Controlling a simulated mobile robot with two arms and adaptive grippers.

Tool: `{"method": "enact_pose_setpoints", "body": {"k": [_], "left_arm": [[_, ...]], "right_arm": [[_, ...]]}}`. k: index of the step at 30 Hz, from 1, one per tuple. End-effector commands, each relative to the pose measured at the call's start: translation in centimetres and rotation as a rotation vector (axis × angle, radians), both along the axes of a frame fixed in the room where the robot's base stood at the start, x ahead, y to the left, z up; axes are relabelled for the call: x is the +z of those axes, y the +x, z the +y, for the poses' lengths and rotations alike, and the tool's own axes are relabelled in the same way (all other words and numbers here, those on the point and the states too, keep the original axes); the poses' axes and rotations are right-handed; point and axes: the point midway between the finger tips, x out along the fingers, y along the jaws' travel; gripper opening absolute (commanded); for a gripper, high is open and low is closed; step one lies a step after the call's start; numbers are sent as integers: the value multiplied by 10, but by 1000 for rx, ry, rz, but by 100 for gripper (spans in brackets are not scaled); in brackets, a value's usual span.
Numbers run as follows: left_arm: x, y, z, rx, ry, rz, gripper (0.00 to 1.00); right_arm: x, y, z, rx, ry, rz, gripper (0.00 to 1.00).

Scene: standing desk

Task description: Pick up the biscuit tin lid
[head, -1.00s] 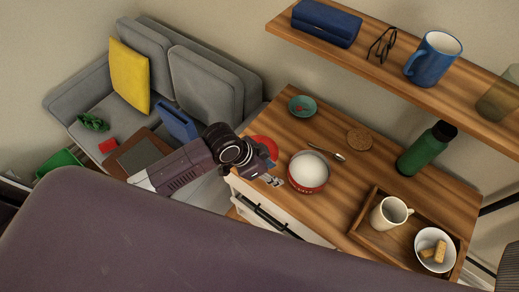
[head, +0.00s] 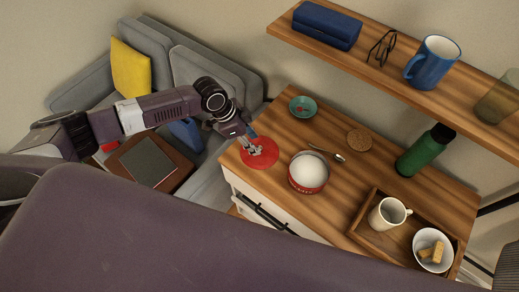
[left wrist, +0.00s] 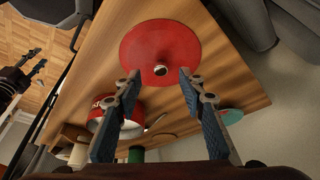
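The biscuit tin lid (head: 257,163) is a red disc with a small knob. It lies flat on the wooden desk top near its left end. In the left wrist view the lid (left wrist: 150,42) and its knob (left wrist: 160,70) show just ahead of the fingertips. My left gripper (head: 260,150) is over the lid in the head view. In the left wrist view its fingers (left wrist: 159,80) are apart, with nothing between them, one on each side of the knob's line. The open red tin (head: 308,180), pale inside, stands to the right of the lid.
A wooden tray (head: 366,232) holds a white mug (head: 388,214) and a biscuit bowl (head: 433,240). A shelf (head: 400,78) hangs above.

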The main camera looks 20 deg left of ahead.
Motion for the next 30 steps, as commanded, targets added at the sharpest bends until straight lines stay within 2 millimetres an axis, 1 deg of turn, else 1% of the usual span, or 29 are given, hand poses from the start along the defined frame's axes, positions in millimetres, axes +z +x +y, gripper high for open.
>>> {"method": "enact_pose_setpoints", "body": {"k": [1, 4, 6, 9, 12, 19, 28, 29, 30], "left_arm": [[-4, 1, -3, 0, 0, 4, 37], [-15, 4, -7, -1, 1, 3, 37], [-24, 6, -10, 0, -1, 2, 37], [-33, 7, -13, -1, 0, 2, 37], [-37, 8, -14, 0, 1, 1, 37], [-38, 8, -14, 0, 1, 0, 36], [-37, 8, -14, 0, 1, 0, 3], [-37, 8, -14, 0, 1, 0, 0], [-37, 8, -14, 0, 1, 0, 0]], "right_arm": [[6, 1, 0, 0, 0, -1, 36], [12, 1, 0, 0, 0, -1, 36], [12, 1, 0, 0, 0, -1, 36], [13, 1, 0, 0, 0, -1, 36], [14, 1, 0, 0, 0, -1, 36], [13, 1, 0, 0, 0, -1, 36], [13, 1, 0, 0, 0, -1, 36], [13, 1, 0, 0, 0, -1, 36], [13, 1, 0, 0, 0, -1, 36]]}}
